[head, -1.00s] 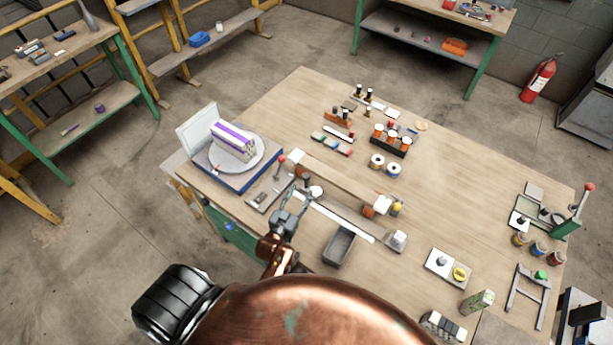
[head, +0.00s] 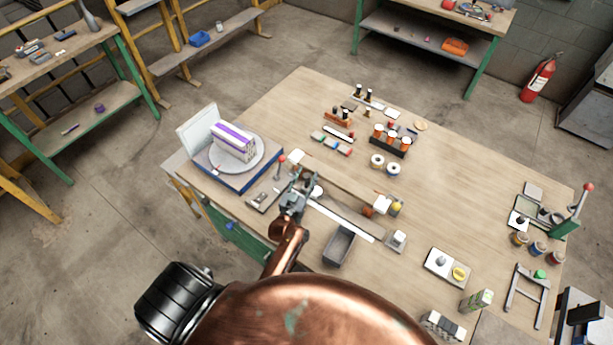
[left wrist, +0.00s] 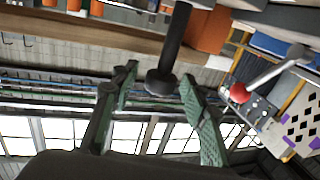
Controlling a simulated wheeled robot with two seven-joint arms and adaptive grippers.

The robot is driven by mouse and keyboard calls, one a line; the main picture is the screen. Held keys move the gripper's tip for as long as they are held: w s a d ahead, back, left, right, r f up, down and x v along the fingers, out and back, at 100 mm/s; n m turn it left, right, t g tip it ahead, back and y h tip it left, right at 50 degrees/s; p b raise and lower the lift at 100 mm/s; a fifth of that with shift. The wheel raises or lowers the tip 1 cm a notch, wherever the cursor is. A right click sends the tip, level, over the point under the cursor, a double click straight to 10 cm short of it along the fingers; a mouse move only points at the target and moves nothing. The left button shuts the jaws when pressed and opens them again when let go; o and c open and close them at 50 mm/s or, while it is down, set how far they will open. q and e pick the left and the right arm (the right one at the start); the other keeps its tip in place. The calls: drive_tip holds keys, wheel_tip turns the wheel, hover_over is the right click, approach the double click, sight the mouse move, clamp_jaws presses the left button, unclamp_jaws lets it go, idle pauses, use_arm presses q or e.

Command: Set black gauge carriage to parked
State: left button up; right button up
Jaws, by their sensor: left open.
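My left gripper (head: 303,179) is open at the near left of the wooden workbench, over the left end of a long rail fixture (head: 340,188). In the left wrist view, a black post with a round knob (left wrist: 165,80) stands between the spread fingers of the left gripper (left wrist: 158,76), apparently without both fingers pressing on it. The post may belong to the black gauge carriage; I cannot tell. The gripper hides that part of the fixture in the head view. No "parked" mark is readable. My right gripper is not seen.
A red-knobbed lever (head: 281,160) stands just left of the gripper and also shows in the left wrist view (left wrist: 238,93). A turntable (head: 257,164) with a purple-striped box is further left.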

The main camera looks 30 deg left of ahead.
use_arm(q)
drive_tip(key=shift+c, duration=0.6)
clamp_jaws()
